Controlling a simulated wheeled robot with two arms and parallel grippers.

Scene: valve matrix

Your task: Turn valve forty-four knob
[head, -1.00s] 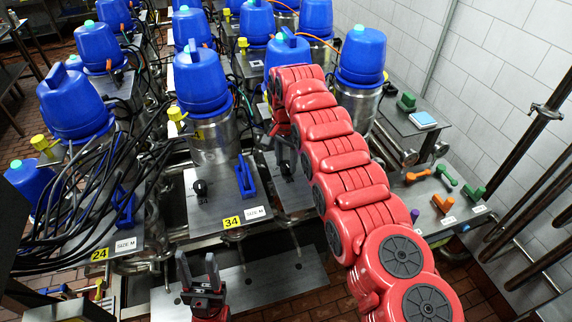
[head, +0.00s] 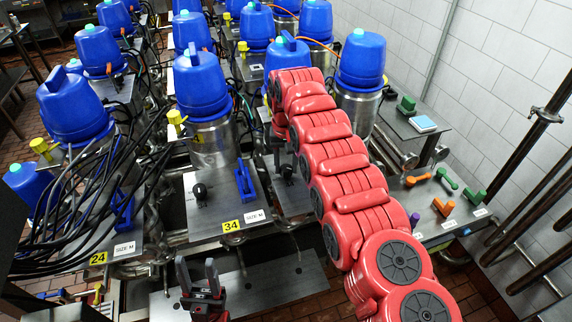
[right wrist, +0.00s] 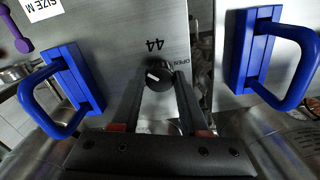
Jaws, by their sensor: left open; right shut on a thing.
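In the right wrist view the black knob (right wrist: 158,78) has a white pointer mark and sits on a metal plate, just below the printed number 44 (right wrist: 155,44), which appears upside down. The word OPEN (right wrist: 181,62) is printed beside the knob. My right gripper (right wrist: 160,88) is shut on this knob, one dark finger on each side. In the head view my red right arm hides much of that plate and valve. My left gripper (head: 198,272) is open and empty, low in front of the plate marked 34 (head: 231,226).
Blue handles (right wrist: 75,82) and (right wrist: 265,50) flank the knob in the right wrist view. In the head view, blue-capped steel valves (head: 201,90) stand in rows, with black cables (head: 95,190) at left. A side shelf (head: 425,226) holds small coloured handles.

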